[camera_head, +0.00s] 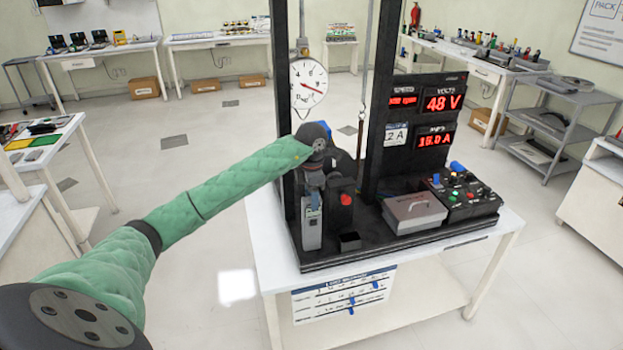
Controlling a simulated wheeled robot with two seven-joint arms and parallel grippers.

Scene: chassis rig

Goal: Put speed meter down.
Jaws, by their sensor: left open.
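My left arm, in a green sleeve, reaches in from the left to the rig. My left gripper (313,186) points down and is open at the left front of the rig base. Directly below it a slim grey device (312,232), which looks like the speed meter, stands upright with a bit of blue near its top. The gripper covers its upper end, and I cannot tell whether the fingers touch it. My right gripper is not in view.
The rig's black base (370,250) stands on a white table (275,262). Close right of the gripper is a dark box with a red button (346,199). A grey lidded box (414,212), a control panel (465,197) and red displays (443,102) stand further right. Dark uprights rise behind.

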